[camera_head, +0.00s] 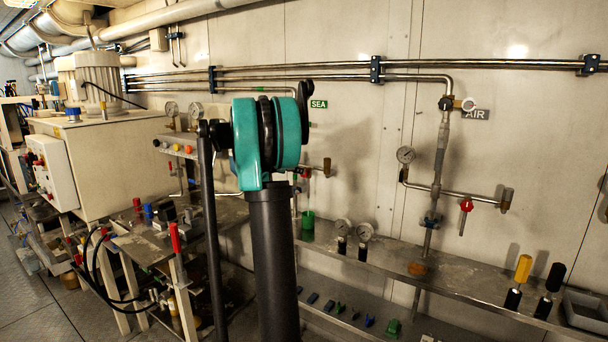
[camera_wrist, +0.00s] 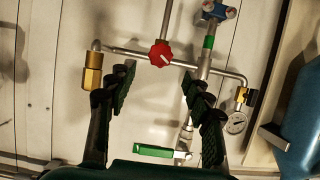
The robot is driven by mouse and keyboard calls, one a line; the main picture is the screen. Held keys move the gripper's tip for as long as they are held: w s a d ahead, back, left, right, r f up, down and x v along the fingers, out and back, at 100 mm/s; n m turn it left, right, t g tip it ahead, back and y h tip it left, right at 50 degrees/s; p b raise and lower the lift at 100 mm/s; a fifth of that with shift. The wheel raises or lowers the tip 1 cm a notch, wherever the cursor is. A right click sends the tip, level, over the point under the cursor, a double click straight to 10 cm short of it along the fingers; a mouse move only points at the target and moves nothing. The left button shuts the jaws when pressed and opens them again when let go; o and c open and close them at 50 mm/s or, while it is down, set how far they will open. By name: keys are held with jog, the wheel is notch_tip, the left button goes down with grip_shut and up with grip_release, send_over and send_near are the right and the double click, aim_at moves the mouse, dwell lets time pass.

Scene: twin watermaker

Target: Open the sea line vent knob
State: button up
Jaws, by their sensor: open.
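In the wrist view a red lobed knob (camera_wrist: 160,53) with a pale mark sits on a thin horizontal pipe, seemingly the vent knob; no label is readable there. My gripper (camera_wrist: 158,80) is open and empty. Its black fingers stand on either side in the picture, with the knob between and slightly beyond the tips, apparently untouched. In the head view the green SEA sign (camera_head: 319,104) is on the wall behind my teal and black arm. The arm hides most of the sea line; a small red part (camera_head: 307,173) shows at its right edge. My gripper is hidden there.
Near the knob are a brass fitting (camera_wrist: 93,72), a pressure gauge (camera_wrist: 236,123) and a green-handled valve (camera_wrist: 153,151). The air line's red handle (camera_head: 466,205) is further right. A metal shelf (camera_head: 480,285) with gauges and tools runs below. A machine stands left.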

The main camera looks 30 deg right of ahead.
jog(key=x, duration=0.8)
jog(key=shift+w+d+f, duration=0.15)
jog(key=shift+d, duration=0.2)
jog(key=shift+c, duration=0.2)
jog(key=c, duration=1.1)
jog(key=shift+n+g+h, duration=0.3)
jog(key=shift+n+g, duration=0.3)
jog(key=shift+n, duration=0.5)
jog(key=o, duration=1.1)
jog(key=shift+o, duration=0.2)
jog(key=shift+a, duration=0.2)
jog(key=v, duration=1.2)
